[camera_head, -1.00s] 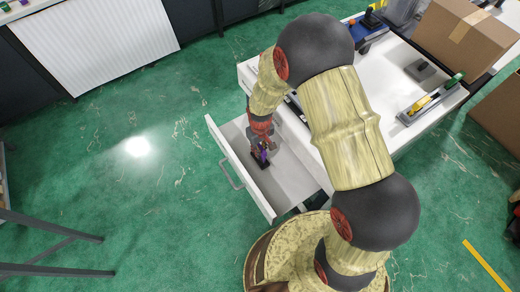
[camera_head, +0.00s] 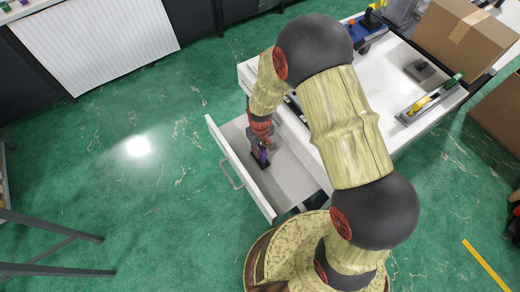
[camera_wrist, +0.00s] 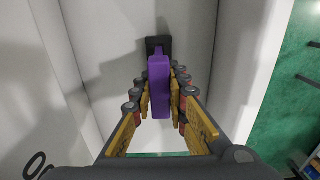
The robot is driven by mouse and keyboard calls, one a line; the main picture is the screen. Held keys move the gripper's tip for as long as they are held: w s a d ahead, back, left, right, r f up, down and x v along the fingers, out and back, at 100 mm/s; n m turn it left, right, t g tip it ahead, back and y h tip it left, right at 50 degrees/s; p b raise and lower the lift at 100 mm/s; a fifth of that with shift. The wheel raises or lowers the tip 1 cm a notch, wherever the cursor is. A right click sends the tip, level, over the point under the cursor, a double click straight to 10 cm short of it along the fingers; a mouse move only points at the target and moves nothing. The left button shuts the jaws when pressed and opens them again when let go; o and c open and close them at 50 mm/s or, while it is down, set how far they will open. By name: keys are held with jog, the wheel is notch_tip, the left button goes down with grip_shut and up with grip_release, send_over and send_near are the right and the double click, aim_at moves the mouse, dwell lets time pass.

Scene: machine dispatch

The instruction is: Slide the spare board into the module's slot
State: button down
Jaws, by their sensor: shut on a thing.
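A purple piece (camera_wrist: 160,88), which looks like the spare board, stands between the fingers of my gripper (camera_wrist: 160,98) in the wrist view. The fingers are shut on its two sides. A black part (camera_wrist: 157,45) shows at its far end. In the head view my gripper (camera_head: 262,147) is down inside the open drawer (camera_head: 232,160), with the purple piece (camera_head: 263,153) small and partly hidden. A grey holder (camera_head: 407,119) with yellow and green pieces lies on the white tabletop; I cannot tell whether it is the module.
A small dark grey block (camera_head: 420,69), a blue device (camera_head: 369,29) and a cardboard box (camera_head: 466,34) are on the white table (camera_head: 385,75). The drawer walls stand close around my gripper. My arm hides part of the table. Green floor left of the drawer is clear.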

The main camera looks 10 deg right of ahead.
aim_at(260, 148)
jog(key=shift+f+b, duration=0.9)
jog(key=shift+f, duration=0.75)
jog(key=c, duration=1.8)
grip_release()
jog(key=shift+o, duration=0.7)
notch_tip(260, 148, up, 12)
